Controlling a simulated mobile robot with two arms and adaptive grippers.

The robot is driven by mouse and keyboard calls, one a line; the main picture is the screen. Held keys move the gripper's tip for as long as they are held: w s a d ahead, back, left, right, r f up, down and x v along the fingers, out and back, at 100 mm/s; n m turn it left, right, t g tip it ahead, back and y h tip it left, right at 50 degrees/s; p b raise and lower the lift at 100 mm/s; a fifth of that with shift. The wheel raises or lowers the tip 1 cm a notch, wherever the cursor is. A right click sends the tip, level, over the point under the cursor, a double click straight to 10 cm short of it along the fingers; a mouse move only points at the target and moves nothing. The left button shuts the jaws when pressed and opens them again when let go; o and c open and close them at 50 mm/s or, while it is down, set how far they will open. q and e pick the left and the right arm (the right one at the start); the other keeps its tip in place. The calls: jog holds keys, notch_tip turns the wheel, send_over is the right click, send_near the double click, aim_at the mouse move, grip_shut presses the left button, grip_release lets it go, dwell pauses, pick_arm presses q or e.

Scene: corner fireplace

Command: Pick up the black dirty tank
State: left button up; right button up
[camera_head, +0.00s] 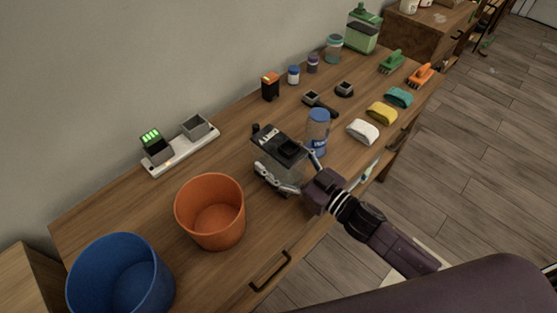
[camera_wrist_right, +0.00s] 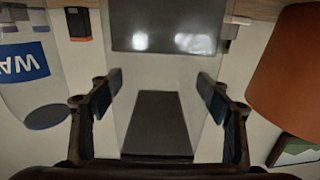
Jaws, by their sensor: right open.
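The black dirty tank (camera_head: 283,145) stands on the wooden desk, between the orange bucket and a water bottle. It has a black top and a clear grey body. My right gripper (camera_head: 291,172) is open at its near side, with one finger toward each side of the body. In the right wrist view the tank (camera_wrist_right: 155,125) fills the middle, between the two open fingers (camera_wrist_right: 160,86). I cannot tell whether the fingers touch it. My left gripper is in neither view.
The orange bucket (camera_head: 212,235) stands close on the left, with a blue bucket (camera_head: 122,278) beyond it. The water bottle (camera_head: 317,132) is close on the right. A charger (camera_head: 182,153), sponges (camera_head: 381,113) and brushes (camera_head: 391,62) lie around the desk.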

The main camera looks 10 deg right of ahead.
jog(key=c, duration=1.5)
jog(key=shift+r, duration=0.1)
notch_tip(320, 180, up, 20)
jog(key=p, duration=0.2)
